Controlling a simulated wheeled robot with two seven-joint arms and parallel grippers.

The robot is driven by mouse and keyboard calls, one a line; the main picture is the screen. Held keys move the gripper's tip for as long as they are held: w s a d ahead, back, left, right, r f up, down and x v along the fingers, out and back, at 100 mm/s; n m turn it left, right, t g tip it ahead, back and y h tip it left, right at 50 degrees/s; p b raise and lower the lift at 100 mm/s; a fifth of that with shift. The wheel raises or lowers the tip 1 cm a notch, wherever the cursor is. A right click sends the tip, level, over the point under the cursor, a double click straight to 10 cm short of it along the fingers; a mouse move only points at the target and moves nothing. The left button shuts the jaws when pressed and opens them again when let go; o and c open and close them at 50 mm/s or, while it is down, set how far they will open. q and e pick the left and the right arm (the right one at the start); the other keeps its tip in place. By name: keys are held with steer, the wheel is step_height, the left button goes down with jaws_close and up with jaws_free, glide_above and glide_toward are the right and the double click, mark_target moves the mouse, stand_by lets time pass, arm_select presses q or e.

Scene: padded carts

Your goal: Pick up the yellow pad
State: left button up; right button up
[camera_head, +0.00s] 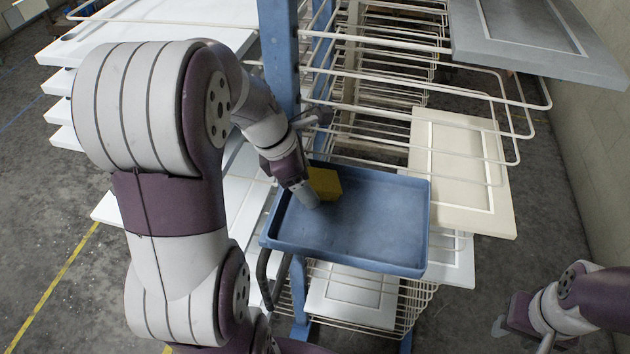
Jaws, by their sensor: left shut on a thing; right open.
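The yellow pad (325,183) is at the left back part of a blue tray (416,262). My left gripper (308,196) reaches down into the tray from the left and is shut on the pad. The gripper hides part of the pad's left side, and I cannot tell whether the pad still touches the tray floor. My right gripper (510,325) is low at the far right, outside the tray, open and apart from everything there.
The tray sits in front of a blue post (280,55) with white wire racks (380,45). White panels (165,18) lie on the left racks, a cream panel (450,165) on the right, and a grey panel (540,35) above. The right half of the tray is empty.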

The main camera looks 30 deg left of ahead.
mark_target(312, 177)
arm_select(q)
steer(key=shift+s+r, duration=0.1)
steer(key=shift+r, duration=0.35)
steer(key=shift+w+r+b, duration=0.2)
steer(key=shift+r+b, duration=0.3)
steer(key=shift+r, duration=0.75)
steer(key=shift+s+d+r+p, duration=0.15)
steer(key=shift+d+r+p, duration=0.05)
steer(key=shift+d+r, duration=0.2)
steer(key=shift+s+d+r+p, duration=0.15)
steer(key=shift+d+r, duration=0.1)
steer(key=shift+r, duration=0.25)
steer(key=s+d+r+p, duration=0.1)
steer(key=s+d+r, duration=0.1)
steer(key=d+r, duration=0.1)
steer(key=s+d+r+p, duration=0.1)
steer(key=d+r, duration=0.2)
steer(key=d, duration=0.3)
steer(key=shift+s+d, duration=0.3)
steer(key=shift+s, duration=0.1)
steer(key=o, duration=0.5)
steer(key=shift+f, duration=0.1)
steer(key=c, duration=0.4)
